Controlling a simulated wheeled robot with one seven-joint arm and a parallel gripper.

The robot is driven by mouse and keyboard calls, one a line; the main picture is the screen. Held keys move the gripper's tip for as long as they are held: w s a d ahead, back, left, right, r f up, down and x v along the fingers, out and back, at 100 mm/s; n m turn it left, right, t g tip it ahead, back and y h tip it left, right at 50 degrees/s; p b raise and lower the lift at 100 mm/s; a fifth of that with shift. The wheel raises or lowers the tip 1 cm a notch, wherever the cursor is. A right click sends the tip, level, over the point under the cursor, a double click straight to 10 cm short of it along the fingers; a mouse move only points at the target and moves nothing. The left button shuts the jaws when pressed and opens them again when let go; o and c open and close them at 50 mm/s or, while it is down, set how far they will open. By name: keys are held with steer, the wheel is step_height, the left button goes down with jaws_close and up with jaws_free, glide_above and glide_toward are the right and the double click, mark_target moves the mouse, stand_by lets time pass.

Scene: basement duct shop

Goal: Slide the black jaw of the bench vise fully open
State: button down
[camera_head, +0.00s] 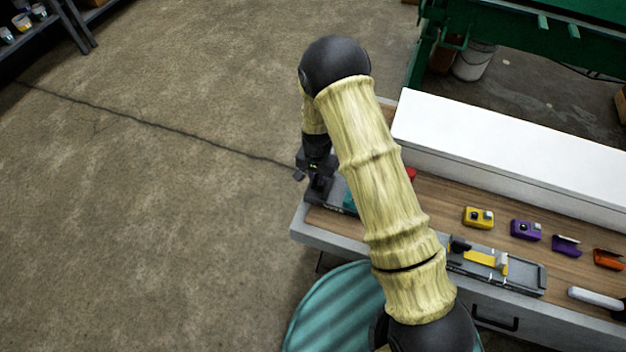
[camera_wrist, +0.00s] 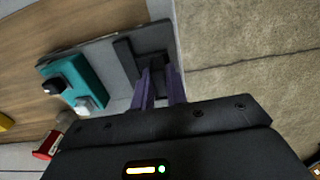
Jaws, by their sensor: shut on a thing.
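The bench vise shows in the wrist view as a light grey bed (camera_wrist: 112,88) with a teal block (camera_wrist: 75,85) at its left and a black jaw (camera_wrist: 126,60) at its right. My gripper (camera_wrist: 160,88) has its purple fingers closed on the black jaw, near the bed's right end. Part of the jaw is hidden by the fingers. In the head view my gripper (camera_head: 316,186) is at the left end of the bench, and the teal block (camera_head: 348,204) shows only partly beside my arm, which hides most of the vise.
The wooden bench top (camera_head: 440,200) carries yellow (camera_head: 478,217), purple (camera_head: 526,230) and orange (camera_head: 608,259) pieces. A grey fixture with a yellow bar (camera_head: 480,258) lies at its front. A long white box (camera_head: 520,150) stands behind. Open concrete floor (camera_head: 170,200) lies left.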

steer(key=shift+w+a+r, duration=0.1)
steer(key=shift+a, duration=0.15)
steer(key=c, duration=1.4)
jaws_free()
steer(key=shift+a, duration=0.1)
step_height(320, 180, up, 17)
steer(key=b, duration=0.3)
steer(key=shift+r, duration=0.15)
